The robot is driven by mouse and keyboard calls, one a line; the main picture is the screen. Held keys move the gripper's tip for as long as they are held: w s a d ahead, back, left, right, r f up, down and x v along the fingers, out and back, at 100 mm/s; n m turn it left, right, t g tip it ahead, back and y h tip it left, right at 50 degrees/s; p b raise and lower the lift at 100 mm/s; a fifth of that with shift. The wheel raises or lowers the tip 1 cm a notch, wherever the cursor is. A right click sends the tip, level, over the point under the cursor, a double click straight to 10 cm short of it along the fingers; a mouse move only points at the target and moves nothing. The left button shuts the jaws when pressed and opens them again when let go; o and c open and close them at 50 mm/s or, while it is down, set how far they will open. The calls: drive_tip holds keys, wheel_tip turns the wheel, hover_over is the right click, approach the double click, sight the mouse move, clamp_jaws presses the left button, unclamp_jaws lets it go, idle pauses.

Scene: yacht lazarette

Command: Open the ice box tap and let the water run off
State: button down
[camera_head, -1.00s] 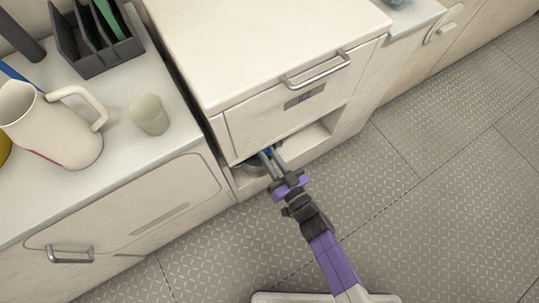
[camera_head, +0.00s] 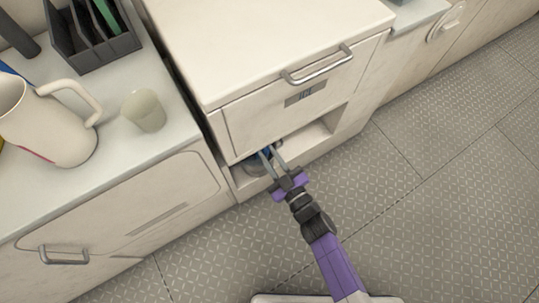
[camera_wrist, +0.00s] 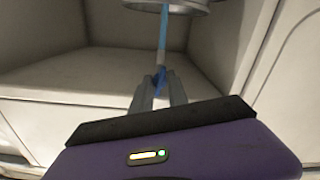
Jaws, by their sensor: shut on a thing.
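The ice box (camera_head: 262,125) is a cream cabinet with a bar handle and a small label on its front. Under that front is an open recess (camera_head: 310,140). My gripper (camera_head: 266,155) reaches into the left part of the recess, and its fingertips are partly hidden there. In the wrist view my gripper (camera_wrist: 160,88) is shut on the end of a narrow blue lever (camera_wrist: 163,45), which looks like the tap handle. A round grey metal thing (camera_wrist: 183,6) shows at the top there, partly cut off. I cannot make out running water.
The left counter (camera_head: 120,150) holds a cream jug (camera_head: 45,125), a pale cup (camera_head: 145,110) and a dark rack (camera_head: 92,40). A cabinet handle (camera_head: 64,256) sticks out at lower left. The patterned floor (camera_head: 430,220) on the right is clear.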

drive_tip(key=shift+n+b, duration=0.4)
drive_tip(key=shift+n, duration=1.1)
drive_tip(key=c, duration=1.2)
unclamp_jaws()
drive_tip(key=shift+c, duration=0.2)
